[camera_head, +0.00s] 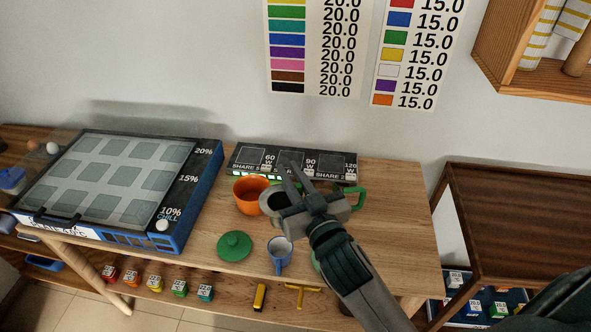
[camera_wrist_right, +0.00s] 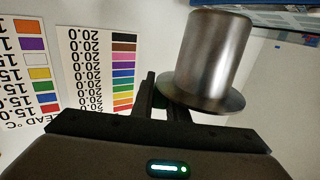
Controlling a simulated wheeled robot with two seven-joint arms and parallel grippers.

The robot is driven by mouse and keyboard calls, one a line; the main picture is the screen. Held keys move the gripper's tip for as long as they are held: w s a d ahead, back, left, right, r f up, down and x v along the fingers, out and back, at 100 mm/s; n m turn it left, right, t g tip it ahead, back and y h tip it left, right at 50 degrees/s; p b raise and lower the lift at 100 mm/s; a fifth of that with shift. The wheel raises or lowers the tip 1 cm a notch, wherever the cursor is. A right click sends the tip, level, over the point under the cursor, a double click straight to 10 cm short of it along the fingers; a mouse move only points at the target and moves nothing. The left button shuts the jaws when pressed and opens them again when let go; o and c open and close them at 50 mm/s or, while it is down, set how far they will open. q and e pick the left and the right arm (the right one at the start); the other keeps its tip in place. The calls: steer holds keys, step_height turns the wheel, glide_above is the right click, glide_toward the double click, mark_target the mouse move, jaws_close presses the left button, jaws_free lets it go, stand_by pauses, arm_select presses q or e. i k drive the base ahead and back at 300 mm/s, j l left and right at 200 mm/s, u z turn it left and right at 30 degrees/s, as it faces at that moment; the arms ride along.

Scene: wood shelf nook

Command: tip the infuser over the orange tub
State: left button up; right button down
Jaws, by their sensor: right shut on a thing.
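The orange tub (camera_head: 243,204) stands on the wooden table, open at the top. My right gripper (camera_head: 291,187) is shut on the grey metal infuser (camera_head: 270,200), just right of the tub in the head view. The infuser overlaps the tub's right side there; its exact tilt and height are hard to tell. In the right wrist view the infuser (camera_wrist_right: 212,55) is a smooth cylinder with a wide flange, and the right gripper's fingers (camera_wrist_right: 165,100) are at the flange. My left gripper is not in view.
A green handle (camera_head: 358,197) shows behind my gripper. A dark panel (camera_head: 330,164) stands behind, and a large blue-sided tray box (camera_head: 190,205) is to the left. The table's right part is clear.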

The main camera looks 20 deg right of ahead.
mark_target(246, 190)
steer(key=i+j+z, duration=0.1)
steer(key=j, duration=0.3)
steer(key=i+j+z, duration=0.15)
steer(key=j, duration=0.25)
steer(key=i+j+z, duration=0.1)
steer(key=j, duration=0.3)
steer(key=i+j+z, duration=0.15)
steer(key=j, duration=0.3)
steer(key=i+j+z, duration=0.1)
steer(key=j, duration=0.3)
steer(key=i, duration=0.1)
